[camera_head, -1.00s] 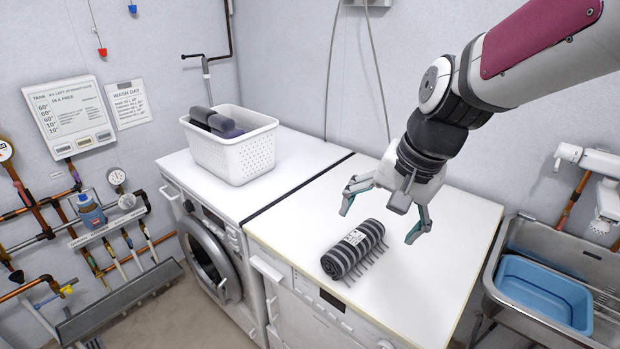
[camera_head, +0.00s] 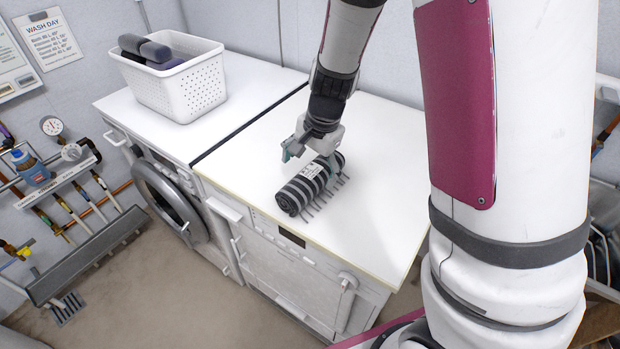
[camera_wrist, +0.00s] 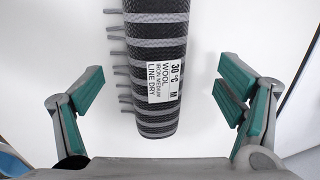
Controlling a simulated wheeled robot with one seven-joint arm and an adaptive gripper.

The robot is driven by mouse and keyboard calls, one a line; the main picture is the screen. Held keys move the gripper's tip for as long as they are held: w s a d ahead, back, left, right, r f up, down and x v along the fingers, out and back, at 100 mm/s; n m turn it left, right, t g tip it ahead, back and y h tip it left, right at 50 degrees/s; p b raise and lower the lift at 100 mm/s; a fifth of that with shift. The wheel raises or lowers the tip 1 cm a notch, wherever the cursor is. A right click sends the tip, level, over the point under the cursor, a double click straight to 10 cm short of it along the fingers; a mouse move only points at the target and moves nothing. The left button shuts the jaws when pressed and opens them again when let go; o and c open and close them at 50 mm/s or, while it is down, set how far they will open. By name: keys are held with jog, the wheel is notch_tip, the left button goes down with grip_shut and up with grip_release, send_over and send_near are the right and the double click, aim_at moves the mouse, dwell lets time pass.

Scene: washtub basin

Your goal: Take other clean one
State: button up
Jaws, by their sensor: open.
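A rolled grey-and-black striped textile with a fringe (camera_head: 297,195) lies on the white top of the right-hand machine (camera_head: 358,228). In the wrist view the roll (camera_wrist: 157,60) has a white care label (camera_wrist: 164,82) reading wool, 30 °C, iron medium, line dry. In the wrist view my open gripper (camera_wrist: 160,95) has one finger on each side of the roll's near end, with gaps on both sides. Nothing is held. Several dark rolled textiles (camera_head: 155,52) lie in the white basket (camera_head: 182,92).
The basket stands on the left-hand machine, a front-loader with a round door (camera_head: 165,200). A dark seam (camera_head: 250,124) divides the two tops. Pipes, gauges and a blue bottle (camera_head: 30,168) line the left wall. The white top around the roll is clear.

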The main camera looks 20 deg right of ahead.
aim_at(308, 174)
jog(key=shift+b+x, duration=0.35)
jog(key=shift+x, duration=2.75)
jog(key=shift+s+d, duration=0.1)
jog(key=shift+d, duration=0.1)
jog(key=c, duration=1.4)
jog(key=shift+o, duration=0.2)
jog(key=shift+r, duration=0.1)
jog(key=shift+r, duration=0.45)
jog(key=v, duration=0.2)
jog(key=shift+s+a+r, duration=0.15)
jog(key=shift+a+r, duration=0.1)
jog(key=shift+r, duration=0.15)
jog(key=s+a, duration=0.1)
jog(key=s, duration=0.3)
jog(key=s+p, duration=0.1)
jog(key=s, duration=0.3)
jog(key=s+a+r, duration=0.1)
jog(key=s, duration=0.3)
jog(key=shift+s+a+r+p, duration=0.1)
jog(key=shift+s+a+p, duration=0.05)
jog(key=shift+a+p, duration=0.2)
jog(key=s+p, duration=0.1)
jog(key=p, duration=0.1)
jog(key=s+p, duration=0.1)
jog(key=p, duration=0.1)
jog(key=shift+s+a, duration=0.3)
